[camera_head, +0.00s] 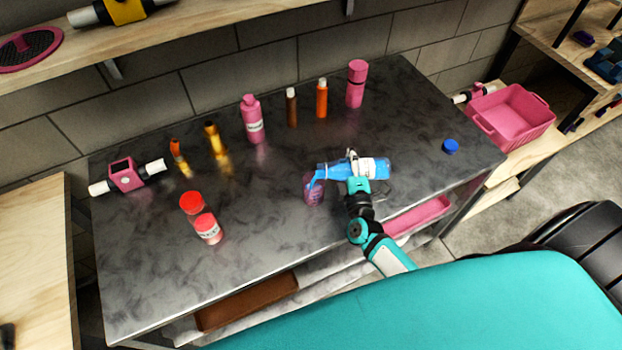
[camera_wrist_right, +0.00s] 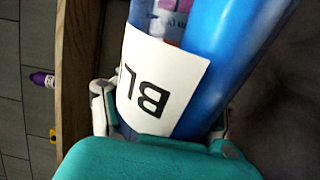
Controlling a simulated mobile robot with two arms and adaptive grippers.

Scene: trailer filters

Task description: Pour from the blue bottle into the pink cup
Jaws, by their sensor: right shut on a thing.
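The blue bottle (camera_head: 374,168) lies tilted near level above the table's front right, its neck to the left. My right gripper (camera_head: 354,172) is shut on it. In the right wrist view the blue bottle (camera_wrist_right: 235,60) fills the middle, with a white label between the fingers (camera_wrist_right: 160,125). The pink cup (camera_head: 313,190) stands on the table just under the bottle's mouth. Blue liquid shows at the mouth, reaching down to the cup's rim. How full the cup is I cannot tell. My left gripper is not in view.
A blue cap (camera_head: 450,146) lies on the dark table (camera_head: 270,220) at right. Pink bottles (camera_head: 252,118), a brown bottle (camera_head: 291,107) and an orange bottle (camera_head: 321,98) stand at the back. Red-capped jars (camera_head: 207,229) stand at left. A pink basket (camera_head: 512,117) is beyond the right edge.

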